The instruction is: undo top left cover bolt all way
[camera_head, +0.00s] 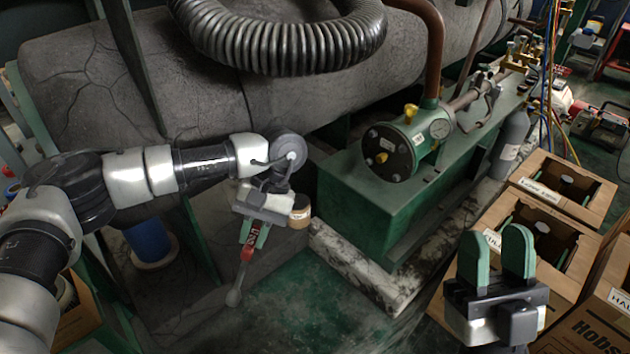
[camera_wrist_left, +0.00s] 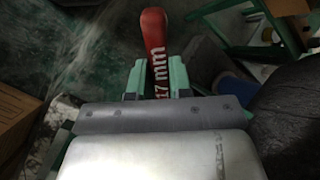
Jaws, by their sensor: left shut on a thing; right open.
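The round dark cover (camera_head: 388,157) closes the near end of the green cylinder, with several bolts around its rim and a yellow fitting at its middle. The top left cover bolt (camera_head: 373,133) is small on the cover's rim. My left gripper (camera_head: 252,236) is shut on a red-handled wrench (camera_head: 246,250), left of and below the cover and apart from it. The wrench hangs with its grey end downward. In the left wrist view its handle (camera_wrist_left: 153,35) reads "17 mm" between the green fingers. My right gripper (camera_head: 497,258) is open and empty at lower right.
The cylinder stands on a green base (camera_head: 345,200) with a pale, worn edge below. Open cardboard boxes (camera_head: 540,235) stand at right. A ribbed hose (camera_head: 285,45) and a large grey tank (camera_head: 80,80) are behind. A grey bottle (camera_head: 510,140) stands by the base.

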